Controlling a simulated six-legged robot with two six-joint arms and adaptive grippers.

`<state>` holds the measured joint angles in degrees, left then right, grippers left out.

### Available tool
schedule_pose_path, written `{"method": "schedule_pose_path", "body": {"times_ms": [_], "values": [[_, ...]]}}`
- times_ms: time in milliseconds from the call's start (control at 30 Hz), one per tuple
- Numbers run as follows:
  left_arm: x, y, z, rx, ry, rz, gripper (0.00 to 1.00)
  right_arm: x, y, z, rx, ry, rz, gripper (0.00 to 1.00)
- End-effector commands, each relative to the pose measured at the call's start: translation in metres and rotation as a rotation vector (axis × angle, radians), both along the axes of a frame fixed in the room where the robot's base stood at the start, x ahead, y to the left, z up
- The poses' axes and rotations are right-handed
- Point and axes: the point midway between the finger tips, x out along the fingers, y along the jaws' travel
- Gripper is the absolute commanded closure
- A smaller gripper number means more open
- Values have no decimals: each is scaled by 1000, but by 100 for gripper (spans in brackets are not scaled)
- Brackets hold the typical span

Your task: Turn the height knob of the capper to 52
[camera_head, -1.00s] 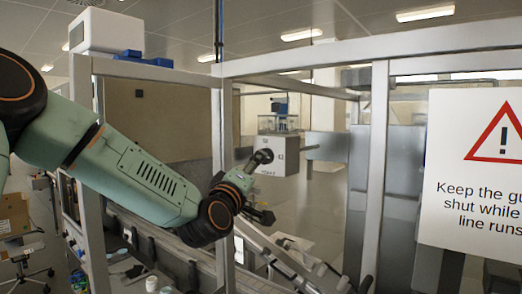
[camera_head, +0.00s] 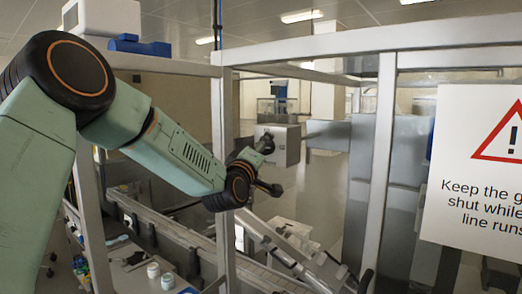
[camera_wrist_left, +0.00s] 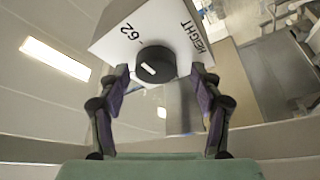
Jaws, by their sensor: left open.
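The capper's height head is a white box (camera_head: 289,150) behind the guard frame in the head view. In the left wrist view its white face (camera_wrist_left: 178,30) carries the words HEIGHT and 62, tilted in the picture. A round black knob (camera_wrist_left: 155,66) with a short white mark sits on that face. My left gripper (camera_wrist_left: 160,76) is open, with one finger on each side of the knob and a visible gap to it. In the head view the left gripper (camera_head: 270,166) is in front of the box, and the knob cannot be made out there.
A metal guard frame (camera_head: 378,170) stands around the machine, with a warning sign (camera_head: 480,175) at right. A conveyor (camera_head: 165,225) runs below my left arm. White jars (camera_head: 153,270) stand on a bench at lower left.

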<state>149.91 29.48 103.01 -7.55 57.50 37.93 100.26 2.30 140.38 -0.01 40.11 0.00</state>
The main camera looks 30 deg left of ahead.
Motion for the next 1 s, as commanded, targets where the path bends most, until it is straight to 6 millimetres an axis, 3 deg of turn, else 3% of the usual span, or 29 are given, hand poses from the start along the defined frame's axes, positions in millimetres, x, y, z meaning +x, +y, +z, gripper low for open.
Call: {"method": "schedule_pose_path", "body": {"times_ms": [667, 1000], "values": [[0, 0, 1, 0, -4, 2, 88, 0, 0, 0, 0, 0, 0, 60], [0, 1, 3, -49, -4, 3, 89, 0, 0, -2, 0, 0, 0, 60]]}}
